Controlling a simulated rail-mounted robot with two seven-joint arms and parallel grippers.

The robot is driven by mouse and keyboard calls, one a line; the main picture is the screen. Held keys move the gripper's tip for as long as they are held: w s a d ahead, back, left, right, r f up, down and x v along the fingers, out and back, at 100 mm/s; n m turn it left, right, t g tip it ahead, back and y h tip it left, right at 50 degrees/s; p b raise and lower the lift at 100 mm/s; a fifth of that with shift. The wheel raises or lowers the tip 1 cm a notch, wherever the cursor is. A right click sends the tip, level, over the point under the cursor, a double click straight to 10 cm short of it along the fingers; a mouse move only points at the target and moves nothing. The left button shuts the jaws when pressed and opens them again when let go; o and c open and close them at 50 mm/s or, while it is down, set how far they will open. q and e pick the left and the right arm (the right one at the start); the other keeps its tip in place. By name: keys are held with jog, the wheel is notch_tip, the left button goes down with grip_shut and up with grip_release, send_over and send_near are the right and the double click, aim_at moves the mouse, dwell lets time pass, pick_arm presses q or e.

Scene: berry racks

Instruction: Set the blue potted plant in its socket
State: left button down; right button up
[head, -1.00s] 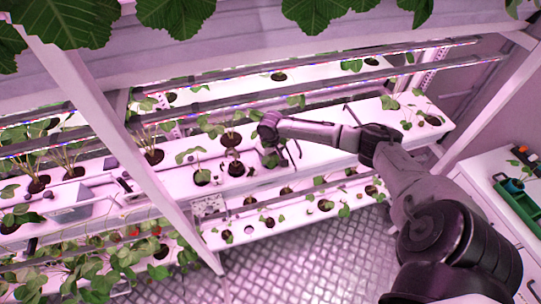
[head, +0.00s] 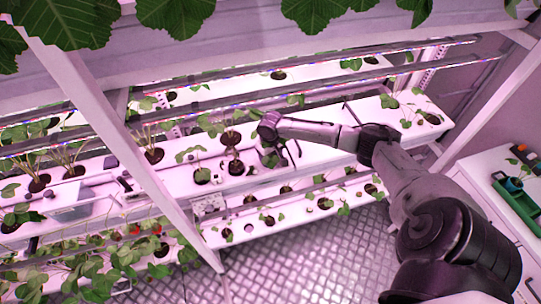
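A small blue pot (head: 513,184) with green leaves sits in a green tray on the white counter at the right. My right gripper (head: 281,156) is over the middle white shelf trough (head: 325,139), at its front part. Its two thin dark fingers look spread apart, with green leaves (head: 270,160) beside or behind them. I see no pot held between the fingers, though the view there is small. Dark round sockets with seedlings line the trough; one potted seedling (head: 235,167) stands just left of the gripper. My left gripper is not in view.
The green tray (head: 516,207) rests on the white counter (head: 473,165). A slanted white rack post (head: 165,185) stands left of the gripper. Light bars cross above the trough, and a lower planted shelf (head: 280,228) lies beneath. The metal floor in front is clear.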

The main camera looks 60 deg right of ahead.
jog(key=shift+f, duration=0.3)
jog(key=o, duration=1.1)
jog(key=shift+c, duration=0.2)
jog(key=shift+r, duration=0.1)
notch_tip(320, 180, up, 6)
jog(key=shift+r, duration=0.7)
